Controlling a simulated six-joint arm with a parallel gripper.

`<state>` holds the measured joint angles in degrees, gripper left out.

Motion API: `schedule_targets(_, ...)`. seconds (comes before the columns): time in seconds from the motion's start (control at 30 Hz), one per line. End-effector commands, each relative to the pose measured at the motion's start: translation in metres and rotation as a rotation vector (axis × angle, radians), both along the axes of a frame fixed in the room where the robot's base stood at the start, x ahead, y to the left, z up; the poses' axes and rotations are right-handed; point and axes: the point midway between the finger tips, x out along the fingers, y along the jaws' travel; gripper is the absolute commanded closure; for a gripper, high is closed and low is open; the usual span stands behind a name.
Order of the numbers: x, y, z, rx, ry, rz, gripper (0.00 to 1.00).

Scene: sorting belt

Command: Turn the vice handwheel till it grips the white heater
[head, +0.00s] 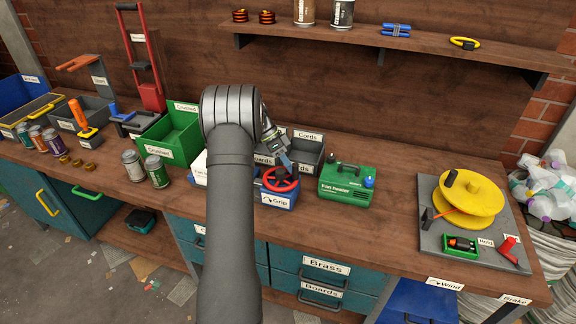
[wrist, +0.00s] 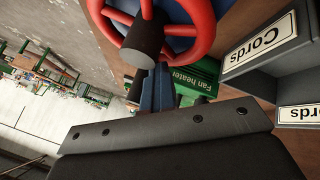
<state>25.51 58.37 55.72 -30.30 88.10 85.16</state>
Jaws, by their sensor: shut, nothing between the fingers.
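The blue vice (head: 270,199) with the "Grip" label stands on the bench, its red handwheel (head: 268,181) on top. In the wrist view the handwheel (wrist: 202,25) fills the top, with a dark hub or knob (wrist: 143,42). My gripper (head: 285,163) is shut and empty, its blue fingers (wrist: 157,78) at the wheel close to the dark knob; I cannot tell whether they touch it. A white box (head: 199,166), probably the white heater, shows left of my arm. My arm hides most of it and the vice jaws.
A green fan heater (head: 346,184) stands right of the vice. Grey "Cords" bins (head: 308,152) are behind it, and a green bin (head: 178,139) is to the left. A yellow reel (head: 470,190) on a grey plate is far right. Bench between heater and reel is clear.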

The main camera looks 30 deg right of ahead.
Motion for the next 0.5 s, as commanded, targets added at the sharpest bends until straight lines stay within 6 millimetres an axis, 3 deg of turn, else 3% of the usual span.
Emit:
schedule_targets(0.03,-0.008,-0.003,-0.003,0.003,0.02,-0.01,1.0)
schedule_targets(0.27,-0.003,-0.003,-0.004,0.003,0.02,-0.01,1.0)
schedule_targets(0.5,0.027,-0.003,-0.004,0.002,0.012,-0.005,1.0)
